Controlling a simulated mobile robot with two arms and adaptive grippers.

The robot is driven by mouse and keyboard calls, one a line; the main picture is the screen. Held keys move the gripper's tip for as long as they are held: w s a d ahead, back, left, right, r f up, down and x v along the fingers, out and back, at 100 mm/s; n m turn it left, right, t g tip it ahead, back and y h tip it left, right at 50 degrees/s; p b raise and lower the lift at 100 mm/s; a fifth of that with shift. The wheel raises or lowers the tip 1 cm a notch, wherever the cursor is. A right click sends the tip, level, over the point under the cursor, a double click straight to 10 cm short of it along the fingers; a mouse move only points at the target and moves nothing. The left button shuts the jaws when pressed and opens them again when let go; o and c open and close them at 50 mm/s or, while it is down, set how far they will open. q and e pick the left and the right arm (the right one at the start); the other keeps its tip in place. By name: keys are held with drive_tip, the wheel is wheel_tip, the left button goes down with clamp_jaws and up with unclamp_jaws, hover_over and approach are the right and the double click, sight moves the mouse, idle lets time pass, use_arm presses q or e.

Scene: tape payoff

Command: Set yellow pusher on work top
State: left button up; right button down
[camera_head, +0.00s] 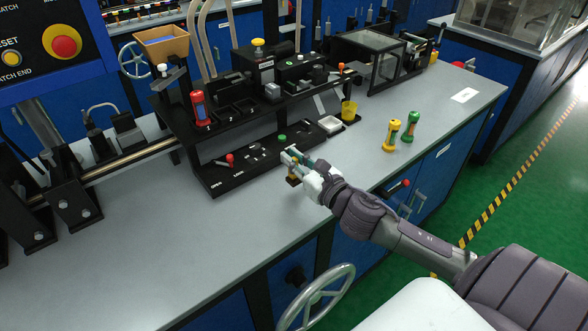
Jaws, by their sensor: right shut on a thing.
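My right gripper (291,158) reaches in from the lower right and is shut at the front edge of the black board. It holds the yellow pusher (293,180), a small yellow piece with a dark lower end, mostly hidden by the fingers. I cannot tell whether the pusher touches the surface below. The grey work top (215,240) stretches across the view, bare in front of the board. My left gripper is not in view.
The black board (240,175) carries a red-knobbed piece (230,158) and a green-knobbed piece (282,137). A black rail fixture (110,165) fills the left.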

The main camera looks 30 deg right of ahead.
drive_tip(key=shift+f, duration=1.55)
drive_tip(key=shift+s+f+b, duration=0.1)
drive_tip(key=shift+f+b, duration=0.1)
drive_tip(key=shift+b, duration=0.1)
drive_tip(key=c, duration=1.2)
unclamp_jaws()
drive_tip(key=shift+o, duration=0.2)
